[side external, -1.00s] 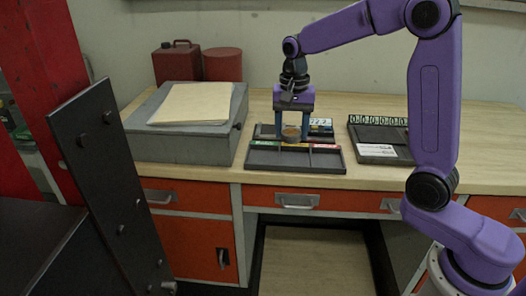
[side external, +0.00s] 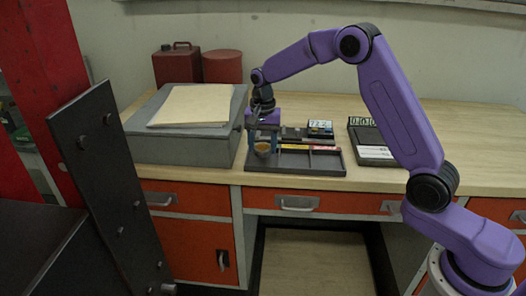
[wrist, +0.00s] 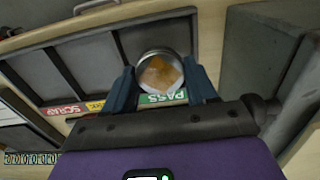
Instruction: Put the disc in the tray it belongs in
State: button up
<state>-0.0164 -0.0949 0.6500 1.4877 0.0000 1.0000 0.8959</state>
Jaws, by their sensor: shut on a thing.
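The disc is round, with a silvery rim and orange-brown patches on its face; it shows in the wrist view (wrist: 160,73) and the side view (side external: 262,149). My gripper (side external: 263,147) is shut on it, a finger on each side. The dark tray (side external: 260,168) has three compartments; its rim shows in the wrist view (wrist: 85,30). Its labels are a green PASS (wrist: 163,98), a yellow one (wrist: 95,106) partly hidden, and a red SCRAP (wrist: 62,110). The disc is over the PASS-end compartment, at the tray's left in the side view. I cannot tell its exact height.
A small device with a display (side external: 320,129) stands behind the tray. A dark board with numbered green tiles and white cards (side external: 377,153) lies to the right. A grey box (side external: 180,140) with folders (side external: 192,105) stands close on the left. Bare worktop lies in front.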

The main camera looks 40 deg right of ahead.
jog(key=shift+f, duration=1.3)
jog(key=shift+f, duration=0.15)
jog(key=o, duration=1.1)
jog(key=shift+c, duration=0.2)
